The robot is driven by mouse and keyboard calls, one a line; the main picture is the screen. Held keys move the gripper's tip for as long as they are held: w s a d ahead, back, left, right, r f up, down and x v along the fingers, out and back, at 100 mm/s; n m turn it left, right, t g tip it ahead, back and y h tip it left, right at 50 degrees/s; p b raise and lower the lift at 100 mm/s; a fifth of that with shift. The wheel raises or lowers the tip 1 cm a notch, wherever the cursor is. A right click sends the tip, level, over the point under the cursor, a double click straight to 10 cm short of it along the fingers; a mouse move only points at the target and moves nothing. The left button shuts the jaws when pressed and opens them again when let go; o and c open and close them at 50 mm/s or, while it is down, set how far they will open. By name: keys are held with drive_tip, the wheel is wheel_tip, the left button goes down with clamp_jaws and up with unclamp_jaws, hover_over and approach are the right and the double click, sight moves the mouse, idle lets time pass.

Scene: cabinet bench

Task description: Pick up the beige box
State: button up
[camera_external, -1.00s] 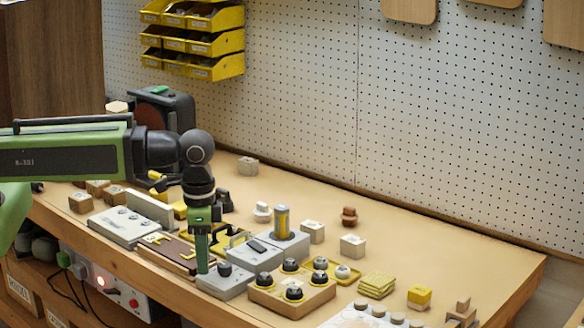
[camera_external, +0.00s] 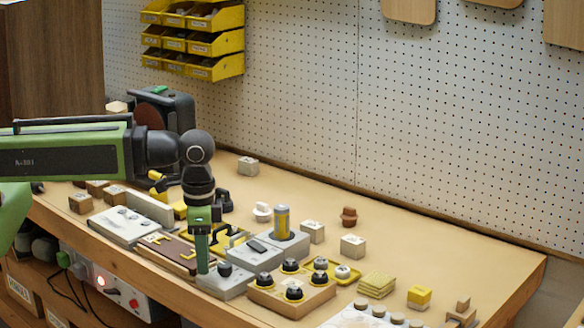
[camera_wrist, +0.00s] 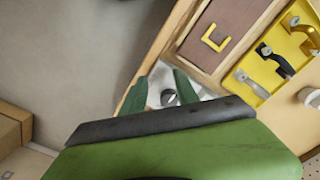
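Several small boxes could be called beige: a pale box (camera_external: 352,246) right of centre on the bench, a similar one (camera_external: 312,232) to its left, and another (camera_external: 248,166) near the pegboard. I cannot tell which is meant. My gripper (camera_external: 202,268) points down at the front edge of the bench, left of these boxes and apart from them. In the wrist view, its two green fingers (camera_wrist: 161,78) are apart with no box between them. A grey unit with a dark round knob (camera_wrist: 169,97) shows beyond the gap.
A wooden tray with black knobs (camera_external: 318,304) stands right of my gripper. A grey unit with a yellow cylinder (camera_external: 282,222) and a brown panel (camera_external: 172,253) are close by. Yellow pads (camera_external: 376,284) lie further right. The back right of the bench is clear.

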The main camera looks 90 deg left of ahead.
idle(0.3)
drive_tip(key=o, duration=0.4)
drive_tip(key=shift+o, duration=0.2)
drive_tip(key=w+a+r+m+p, duration=0.2)
drive_tip(key=w+a+r+p, duration=0.15)
drive_tip(key=w, duration=0.45)
drive_tip(key=w+a+r+m+p, duration=0.2)
drive_tip(key=w+r+p, duration=0.2)
drive_tip(key=w, duration=0.5)
wheel_tip(320, 180, up, 6)
drive_tip(key=m+p, duration=0.6)
hover_over(351, 239)
wheel_tip(351, 239, down, 13)
drive_tip(key=b, duration=1.3)
drive_tip(key=shift+r, duration=0.15)
